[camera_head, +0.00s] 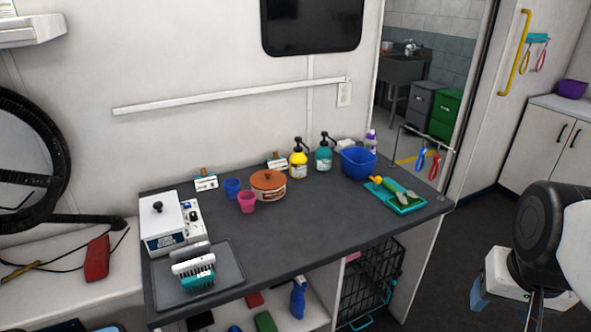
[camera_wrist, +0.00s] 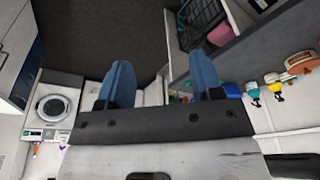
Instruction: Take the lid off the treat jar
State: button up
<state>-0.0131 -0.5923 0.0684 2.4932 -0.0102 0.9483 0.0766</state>
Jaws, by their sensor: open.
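The treat jar (camera_head: 271,194) is a low round pot with a pale label band, standing on the dark grey counter near the back. Its orange-brown lid (camera_head: 268,179), with a small knob on top, sits on it. In the wrist view an orange-brown round shape, likely the jar's lid (camera_wrist: 301,59), shows at the right edge, partly cut off. My gripper (camera_wrist: 161,76) has two blue fingers spread wide with nothing between them. In the head view it is low at the far right, beyond the counter's right end and well away from the jar.
A pink cup (camera_head: 247,202) and a blue cup (camera_head: 232,188) stand just left of the jar. A yellow pump bottle (camera_head: 298,163), a teal pump bottle (camera_head: 323,158) and a blue bowl (camera_head: 358,163) stand to its right. The counter's front middle is clear.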

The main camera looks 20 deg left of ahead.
jog(key=w+a+r+m, duration=0.2)
jog(key=w+a+r, duration=0.15)
jog(key=w, duration=0.55)
jog(key=w+a+r+m, duration=0.15)
jog(key=w+a, duration=0.25)
jog(key=w, duration=0.4)
jog(key=w+a+r+m+g, duration=0.1)
jog(key=w+a+m, duration=0.1)
jog(key=w+a, duration=0.6)
jog(key=m+g, duration=0.2)
jog(key=m, duration=0.5)
send_over(268, 172)
jog(key=f, duration=1.8)
jog(key=shift+d, duration=0.4)
jog(key=shift+a+f+m, duration=0.25)
jog(key=shift+a+f, duration=0.1)
jog(key=shift+a, duration=0.15)
jog(key=shift+f, duration=1.3)
